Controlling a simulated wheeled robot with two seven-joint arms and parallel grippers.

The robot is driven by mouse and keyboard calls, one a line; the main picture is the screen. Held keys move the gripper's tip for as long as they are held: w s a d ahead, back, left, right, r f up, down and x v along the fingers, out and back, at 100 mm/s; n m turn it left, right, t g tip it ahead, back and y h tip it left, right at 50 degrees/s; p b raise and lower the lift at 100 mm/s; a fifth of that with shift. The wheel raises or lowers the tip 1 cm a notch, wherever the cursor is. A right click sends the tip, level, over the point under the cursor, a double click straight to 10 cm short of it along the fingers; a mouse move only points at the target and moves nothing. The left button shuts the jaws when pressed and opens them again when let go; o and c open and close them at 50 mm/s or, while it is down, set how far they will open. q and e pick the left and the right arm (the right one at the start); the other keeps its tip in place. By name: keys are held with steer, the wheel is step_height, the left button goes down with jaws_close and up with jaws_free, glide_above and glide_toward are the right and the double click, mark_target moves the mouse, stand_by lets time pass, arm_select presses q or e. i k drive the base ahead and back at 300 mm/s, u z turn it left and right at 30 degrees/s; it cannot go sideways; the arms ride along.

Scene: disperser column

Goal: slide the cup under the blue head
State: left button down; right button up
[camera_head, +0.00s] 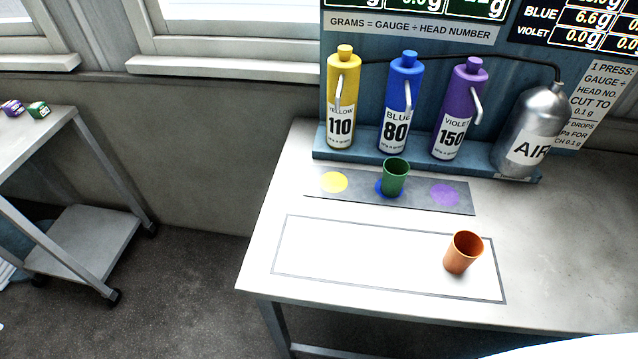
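A green cup (395,177) stands upright on the blue spot (380,188) of the grey strip, in front of the blue head (398,105), a bottle marked 80. An orange cup (463,253) stands at the right end of the outlined rectangle on the white table, nearer to me. The yellow head (342,105) marked 110 is to the left of the blue one, and the violet head (458,112) marked 150 is to its right. Neither of my grippers is in view.
A silver air tank (528,132) stands right of the heads. The strip (412,202) also has a yellow spot (334,182) and a violet spot (445,195). The outlined rectangle is clear left of the orange cup. A side table (50,134) with small coloured blocks stands at left.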

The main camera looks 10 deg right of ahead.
mark_target(396, 170)
steer(key=u, duration=0.9)
steer(key=k, duration=1.3)
steer(key=z, duration=1.5)
steer(key=i, duration=0.5)
steer(key=u, duration=0.05)
